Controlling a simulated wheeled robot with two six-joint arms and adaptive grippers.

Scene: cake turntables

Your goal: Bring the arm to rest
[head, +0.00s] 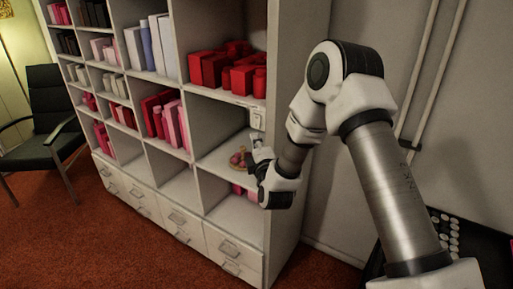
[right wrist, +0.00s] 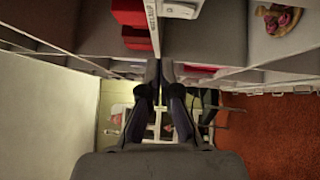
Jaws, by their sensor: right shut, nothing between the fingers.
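My right arm (head: 385,180) comes in from the lower right of the head view, bends high at the elbow and folds down towards the shelf unit. Its gripper (head: 256,148) is at the front of the shelf, by the right-hand compartment. In the right wrist view the two dark fingers (right wrist: 166,80) are together with nothing between them. My left arm and gripper are not in view.
A white shelf unit (head: 232,229) with drawers holds red and pink books and boxes (head: 237,77). A small pinkish item (head: 238,158) sits in the compartment beside my gripper. A dark chair (head: 52,113) stands left. Red carpet lies in front.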

